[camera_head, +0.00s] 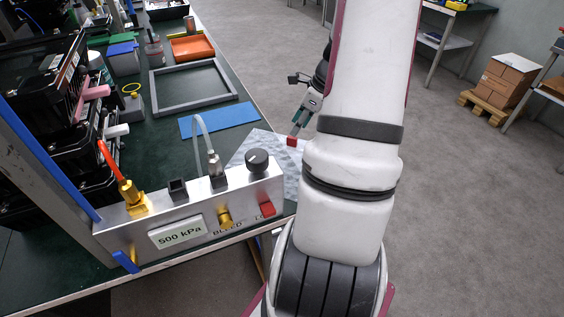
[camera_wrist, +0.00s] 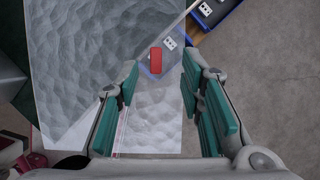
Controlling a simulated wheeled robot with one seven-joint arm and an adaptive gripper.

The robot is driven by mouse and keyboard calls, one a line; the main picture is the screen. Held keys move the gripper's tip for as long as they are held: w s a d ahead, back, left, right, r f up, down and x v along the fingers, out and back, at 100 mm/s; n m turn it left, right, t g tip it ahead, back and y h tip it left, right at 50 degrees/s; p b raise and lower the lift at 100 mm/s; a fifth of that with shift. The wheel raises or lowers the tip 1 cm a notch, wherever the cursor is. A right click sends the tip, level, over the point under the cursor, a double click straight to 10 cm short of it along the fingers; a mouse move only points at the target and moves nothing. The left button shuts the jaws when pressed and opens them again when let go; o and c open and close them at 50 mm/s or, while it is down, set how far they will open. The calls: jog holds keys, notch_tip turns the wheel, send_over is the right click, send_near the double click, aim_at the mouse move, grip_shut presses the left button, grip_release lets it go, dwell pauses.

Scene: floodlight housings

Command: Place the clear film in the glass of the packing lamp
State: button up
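A see-through dimpled sheet (camera_head: 262,142), which looks like the clear film, lies at the right edge of the table behind the pressure box. It fills much of the wrist view (camera_wrist: 85,60). A red tab (camera_wrist: 155,60) shows at its right part, and also in the head view (camera_head: 292,141). My gripper (camera_wrist: 160,76) is open, with teal finger pads either side of the tab's line and nothing seen between them. In the head view my gripper (camera_head: 299,124) is close to the tab; contact cannot be told. Black lamp housings (camera_head: 45,85) stand at the left; I cannot tell which is the packing lamp.
The pressure box (camera_head: 195,210), marked 500 kPa, stands at the table's front, with a hose and knobs. A blue mat (camera_head: 218,119), a grey frame (camera_head: 158,105) and an orange tray (camera_head: 190,57) lie behind.

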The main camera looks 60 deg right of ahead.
aim_at(293, 138)
jog(key=x, duration=0.3)
jog(key=b+x, duration=0.1)
jog(key=x, duration=0.1)
jog(key=shift+s+a+f, duration=0.15)
jog(key=shift+s+f, duration=0.1)
jog(key=shift+s, duration=0.15)
grip_shut()
